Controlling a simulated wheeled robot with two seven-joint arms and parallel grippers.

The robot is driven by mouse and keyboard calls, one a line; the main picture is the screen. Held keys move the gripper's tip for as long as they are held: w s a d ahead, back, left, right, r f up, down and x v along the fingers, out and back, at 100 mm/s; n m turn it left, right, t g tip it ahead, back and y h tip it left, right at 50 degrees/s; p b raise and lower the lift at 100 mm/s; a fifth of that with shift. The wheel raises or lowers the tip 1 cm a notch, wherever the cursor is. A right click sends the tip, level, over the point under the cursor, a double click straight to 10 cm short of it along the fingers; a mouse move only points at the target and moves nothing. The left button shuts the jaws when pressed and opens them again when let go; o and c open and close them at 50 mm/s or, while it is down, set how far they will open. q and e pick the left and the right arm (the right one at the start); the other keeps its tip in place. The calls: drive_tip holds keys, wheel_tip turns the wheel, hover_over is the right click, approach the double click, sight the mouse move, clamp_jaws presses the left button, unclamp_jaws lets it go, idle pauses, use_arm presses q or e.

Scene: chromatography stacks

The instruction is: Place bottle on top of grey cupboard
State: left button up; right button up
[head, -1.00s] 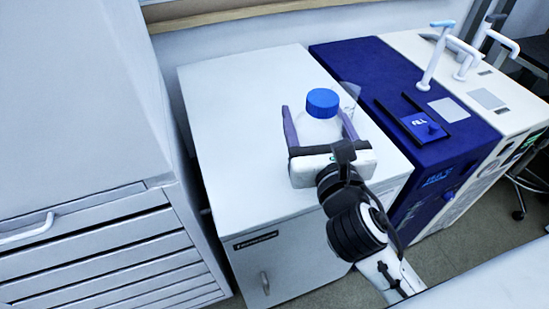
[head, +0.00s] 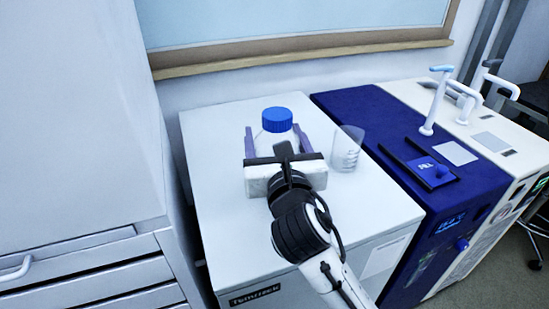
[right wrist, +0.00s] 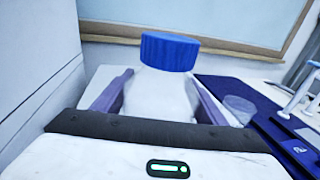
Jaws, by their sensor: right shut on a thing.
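My left gripper is not in view.
A clear beaker (head: 347,148) stands on the cupboard top to the right of the bottle. A blue and white machine (head: 350,105) with white upright handles adjoins on the right. A tall white cabinet with drawers (head: 75,270) stands at the left. The cupboard top's front is clear.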

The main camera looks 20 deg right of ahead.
wheel_tip(320, 180, down, 4)
drive_tip(key=shift+r+b, duration=0.25)
drive_tip(key=shift+b, duration=0.4)
drive_tip(key=shift+r, duration=0.1)
drive_tip(key=o, duration=1.7)
drive_tip(key=shift+f, duration=0.3)
